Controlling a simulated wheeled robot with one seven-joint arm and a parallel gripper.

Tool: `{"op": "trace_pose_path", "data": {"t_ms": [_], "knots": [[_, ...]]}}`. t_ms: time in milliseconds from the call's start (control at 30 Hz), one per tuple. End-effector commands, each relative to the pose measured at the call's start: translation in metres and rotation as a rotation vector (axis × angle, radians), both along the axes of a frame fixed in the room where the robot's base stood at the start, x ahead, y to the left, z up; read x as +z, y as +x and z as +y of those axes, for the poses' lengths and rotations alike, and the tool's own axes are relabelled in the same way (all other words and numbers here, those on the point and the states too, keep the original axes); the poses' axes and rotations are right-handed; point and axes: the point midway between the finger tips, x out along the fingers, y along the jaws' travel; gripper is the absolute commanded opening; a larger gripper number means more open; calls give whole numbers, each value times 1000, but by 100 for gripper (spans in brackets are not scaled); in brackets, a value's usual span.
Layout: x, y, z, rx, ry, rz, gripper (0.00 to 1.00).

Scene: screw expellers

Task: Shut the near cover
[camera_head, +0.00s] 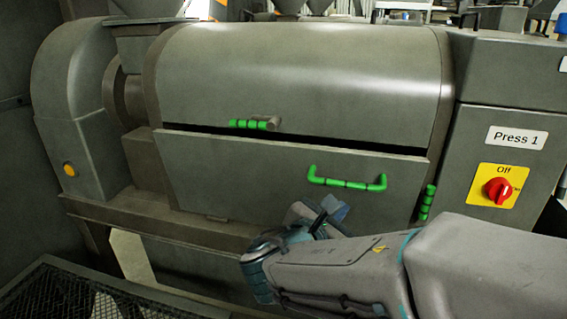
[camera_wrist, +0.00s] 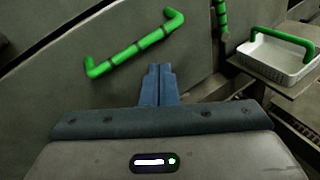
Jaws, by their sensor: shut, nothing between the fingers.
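The near cover (camera_head: 270,178) is the grey lower front panel of the press, with a green U-shaped handle (camera_head: 347,181) at its right. Its top edge stands slightly away from the upper housing, and a dark gap shows along it. The panel fills much of the wrist view (camera_wrist: 60,100), with the green handle (camera_wrist: 135,45) above my fingers. My gripper (camera_head: 328,213) is below the handle at the cover's lower right. In the wrist view its fingers (camera_wrist: 158,75) are together and empty, pointing at the panel. I cannot tell whether they touch it.
A green latch (camera_head: 250,124) sits on the upper housing, and another green handle (camera_head: 426,203) is at the right edge. A red switch (camera_head: 498,190) is on the Press 1 cabinet. A white basket (camera_wrist: 275,60) with a green handle stands right. A mesh-topped tray (camera_head: 60,295) is front left.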

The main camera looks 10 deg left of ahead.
Motion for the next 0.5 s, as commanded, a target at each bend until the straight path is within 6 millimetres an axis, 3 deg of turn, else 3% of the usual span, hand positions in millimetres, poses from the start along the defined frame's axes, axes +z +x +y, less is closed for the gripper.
{"op": "trace_pose_path", "data": {"t_ms": [33,200,300,500], "knots": [[1,-2,30,86,-81,-39,0],[19,-15,99,279,-275,-171,0],[24,-23,123,342,-338,-221,0],[31,-19,136,374,-372,-252,0]]}}
